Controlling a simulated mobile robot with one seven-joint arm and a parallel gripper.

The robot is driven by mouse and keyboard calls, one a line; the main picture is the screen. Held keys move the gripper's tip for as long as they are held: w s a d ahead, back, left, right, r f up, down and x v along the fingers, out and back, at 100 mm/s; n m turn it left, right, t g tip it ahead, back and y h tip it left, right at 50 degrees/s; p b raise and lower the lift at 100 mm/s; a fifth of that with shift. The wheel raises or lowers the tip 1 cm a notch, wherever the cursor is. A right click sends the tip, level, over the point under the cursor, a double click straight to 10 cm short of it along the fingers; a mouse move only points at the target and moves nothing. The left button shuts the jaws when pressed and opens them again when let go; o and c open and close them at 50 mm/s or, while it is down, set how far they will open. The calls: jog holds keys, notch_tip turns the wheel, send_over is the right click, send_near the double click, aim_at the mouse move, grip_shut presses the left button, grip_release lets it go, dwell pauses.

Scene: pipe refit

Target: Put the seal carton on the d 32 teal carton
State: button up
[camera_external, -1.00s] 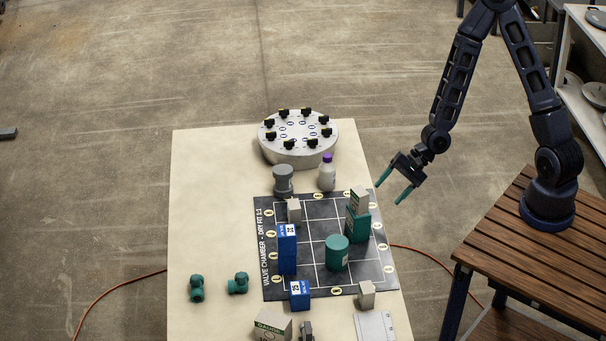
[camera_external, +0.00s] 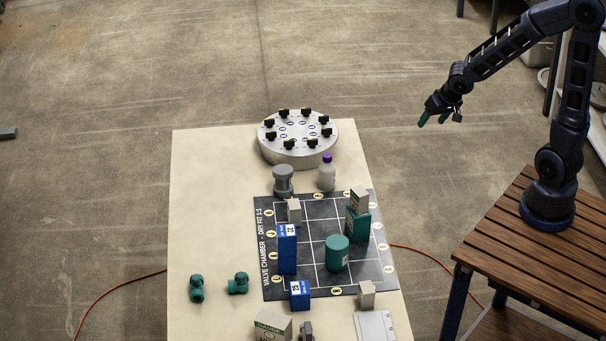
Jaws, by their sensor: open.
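A teal carton (camera_external: 358,228), which appears to be the d 32 one, stands on the right side of the dark gridded mat (camera_external: 309,279). A small pale grey carton with a dark green label, seemingly the seal carton (camera_external: 360,200), rests on top of it, slightly turned. The lettering on both is too small to read. My gripper (camera_external: 433,119) is open and empty, with teal fingertips. It is raised up and to the right of the stack, well apart from it.
On the mat stand a teal cylinder (camera_external: 337,254), a tall blue carton (camera_external: 287,250), a shorter blue carton (camera_external: 300,295) and small grey blocks. A round grey rack (camera_external: 298,155), grey fitting (camera_external: 283,180) and purple-capped bottle (camera_external: 327,174) stand behind. The table's left side is mostly clear.

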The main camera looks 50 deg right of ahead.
jog(key=s+d+r+n, duration=0.2)
jog(key=s+d+r, duration=0.1)
jog(key=s+r, duration=0.5)
jog(key=s+d+r+n, duration=0.2)
jog(key=s+d+r, duration=0.2)
jog(key=s+r, duration=0.5)
jog(key=shift+s+d+r+n, duration=0.2)
jog(key=shift+s+n, duration=0.2)
jog(key=shift+s, duration=0.75)
